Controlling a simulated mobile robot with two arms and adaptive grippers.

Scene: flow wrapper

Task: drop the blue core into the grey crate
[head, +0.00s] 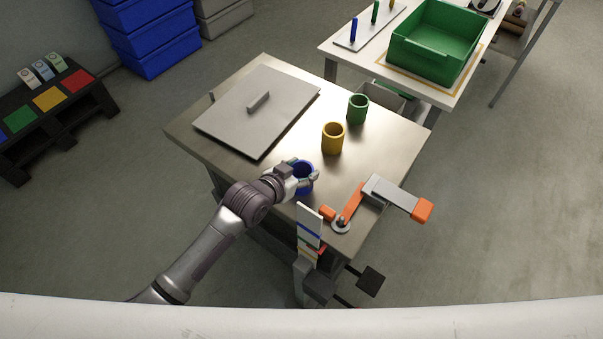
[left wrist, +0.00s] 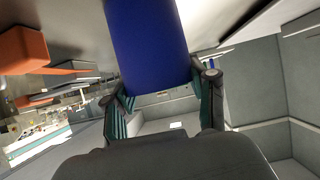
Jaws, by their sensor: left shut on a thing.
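The blue core (head: 304,180) is an open-topped cylinder at the near edge of the steel table (head: 225,163). My left gripper (head: 301,177) is shut on it, with a finger on each side. In the left wrist view the blue core (left wrist: 150,42) fills the top middle between the fingers of the left gripper (left wrist: 160,88). I cannot tell whether the core touches the table. A grey crate (head: 383,96) shows behind the table's far edge, partly hidden by the white table. My right gripper is not in view.
A yellow core (head: 332,138) and a green core (head: 357,108) stand on the steel table. A grey plate with a handle (head: 255,112) lies at left. An orange-and-grey lever device (head: 380,195) stands at right. A green bin (head: 435,45) is on the white table.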

